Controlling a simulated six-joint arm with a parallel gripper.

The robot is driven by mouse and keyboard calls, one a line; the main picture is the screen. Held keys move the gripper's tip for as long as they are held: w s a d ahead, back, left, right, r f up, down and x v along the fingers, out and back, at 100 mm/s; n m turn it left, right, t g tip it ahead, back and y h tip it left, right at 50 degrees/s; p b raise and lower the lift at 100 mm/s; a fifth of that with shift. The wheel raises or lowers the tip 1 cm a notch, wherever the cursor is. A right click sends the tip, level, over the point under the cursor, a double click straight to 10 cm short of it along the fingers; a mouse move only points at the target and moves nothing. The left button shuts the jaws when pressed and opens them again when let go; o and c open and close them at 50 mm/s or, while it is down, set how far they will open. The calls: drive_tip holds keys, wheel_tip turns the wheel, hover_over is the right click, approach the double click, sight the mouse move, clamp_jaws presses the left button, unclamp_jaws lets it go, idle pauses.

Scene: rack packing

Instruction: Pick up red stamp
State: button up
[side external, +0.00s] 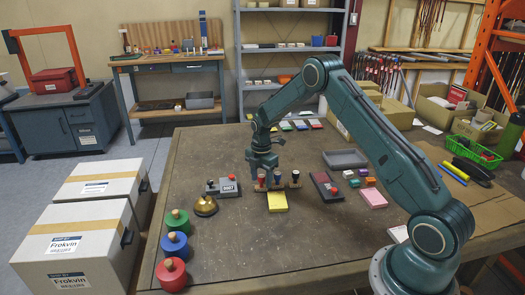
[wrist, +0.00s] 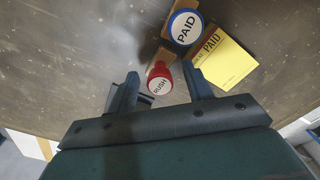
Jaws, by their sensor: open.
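The red stamp (wrist: 160,80), its round face marked RUSH, shows between the fingers of my gripper (wrist: 160,72) in the wrist view. The fingers are apart, with a gap on each side of the stamp in the picture. A blue stamp (wrist: 185,27) marked PAID stands beyond it on a wooden rack (wrist: 154,53). In the side external view my gripper (side external: 262,172) is low over the left end of the rack (side external: 278,187). The red stamp is partly hidden there by the fingers. A dark-topped stamp (side external: 295,177) stands at the rack's right end.
A yellow pad (side external: 277,202) lies in front of the rack. A grey stamp block (side external: 222,187) and a brass bell (side external: 205,205) are to its left. A dark red pad (side external: 325,187) and a grey tray (side external: 345,159) are to its right. The front middle of the table is clear.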

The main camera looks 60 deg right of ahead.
sight(261, 176)
idle(0.3)
drive_tip(key=c, duration=1.1)
drive_tip(key=shift+o, duration=0.2)
drive_tip(key=shift+r, duration=0.1)
wheel_tip(261, 176, up, 20)
